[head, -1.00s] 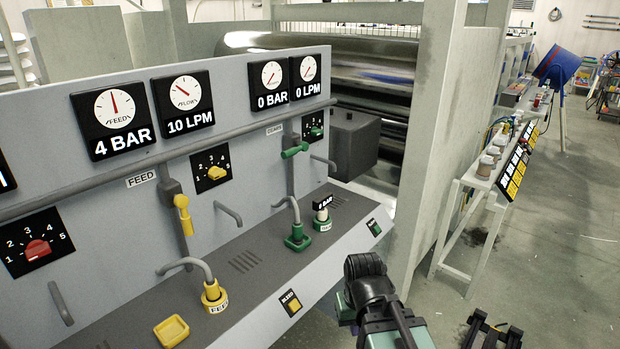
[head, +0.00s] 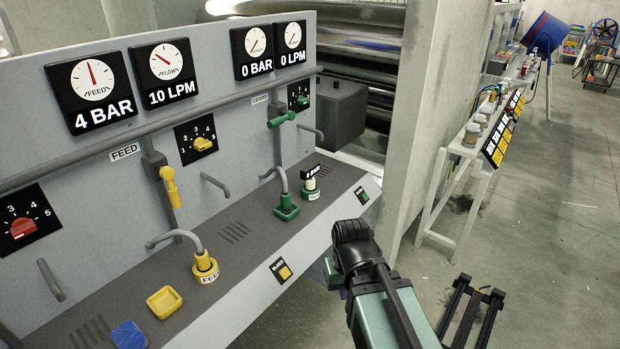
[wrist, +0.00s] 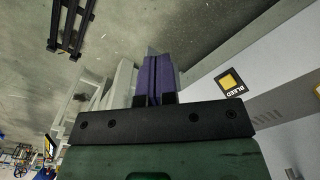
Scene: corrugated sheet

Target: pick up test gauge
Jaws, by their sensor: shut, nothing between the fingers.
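The likely test gauge (head: 310,180) is a small black display block on a pale cylinder, upright on a green fitting at the right end of the panel's ledge. Its label is too small to read surely. It is not recognisable in the wrist view. My gripper (wrist: 157,77) shows two purple fingers shut together with nothing between them. In the head view, my arm stands in front of the ledge, to the right of and nearer than the gauge. The fingertips cannot be made out there.
The grey panel ledge (head: 235,235) carries a yellow fitting (head: 204,266), a green fitting (head: 286,207), a yellow tray (head: 165,302) and a blue piece (head: 129,335). A bleed button (head: 281,271) is on its front. A white table (head: 456,150) stands right; a black frame (head: 470,312) lies on open floor.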

